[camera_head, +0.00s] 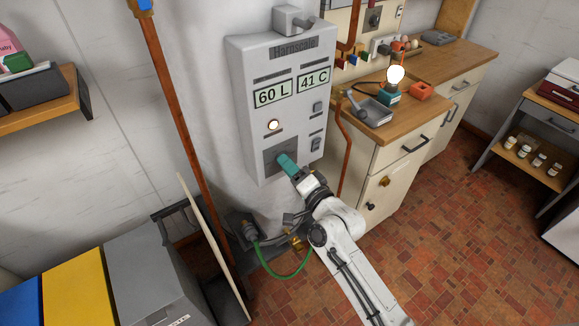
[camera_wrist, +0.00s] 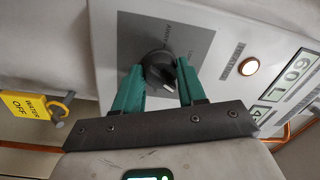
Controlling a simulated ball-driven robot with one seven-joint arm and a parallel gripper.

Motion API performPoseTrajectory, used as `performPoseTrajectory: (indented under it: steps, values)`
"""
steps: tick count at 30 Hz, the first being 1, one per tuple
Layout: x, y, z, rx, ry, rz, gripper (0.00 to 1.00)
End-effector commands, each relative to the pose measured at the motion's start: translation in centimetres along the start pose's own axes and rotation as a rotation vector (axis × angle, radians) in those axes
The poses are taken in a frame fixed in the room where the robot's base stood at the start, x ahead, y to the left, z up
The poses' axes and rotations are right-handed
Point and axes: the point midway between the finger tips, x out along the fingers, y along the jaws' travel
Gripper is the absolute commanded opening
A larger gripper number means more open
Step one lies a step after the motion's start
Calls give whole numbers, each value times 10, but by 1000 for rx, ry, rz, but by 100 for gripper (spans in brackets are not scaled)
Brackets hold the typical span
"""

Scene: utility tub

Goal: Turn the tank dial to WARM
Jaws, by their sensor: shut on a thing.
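The tank (camera_head: 270,90) is a grey wall-mounted box in the head view, with displays reading 60 L (camera_head: 272,95) and 41 C (camera_head: 313,80). Its dial (camera_wrist: 158,70) is a dark round knob on a grey plate (camera_wrist: 195,40) in the wrist view. My gripper (camera_wrist: 160,88) has its two teal fingers on either side of the knob, shut on it. In the head view my gripper (camera_head: 284,160) covers the dial.
A round lamp (camera_head: 273,125) glows on the tank front. A yellow tag (camera_wrist: 25,105) reading WATER OFF hangs in the wrist view. A copper pipe (camera_head: 172,90) runs left of the tank. A wooden counter (camera_head: 385,110) with small items stands right. Tiled floor (camera_head: 440,230) is open at right.

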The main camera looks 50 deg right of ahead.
Motion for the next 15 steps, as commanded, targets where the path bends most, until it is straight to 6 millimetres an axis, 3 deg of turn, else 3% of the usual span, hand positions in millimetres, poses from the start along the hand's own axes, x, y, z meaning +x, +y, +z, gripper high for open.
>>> performPoseTrajectory:
  steps: [12,13,15]
  values:
    - [0,1,-1,5,2,1,10]
    - [0,1,-1,5,2,1,43]
    - [0,1,0,5,2,1,50]
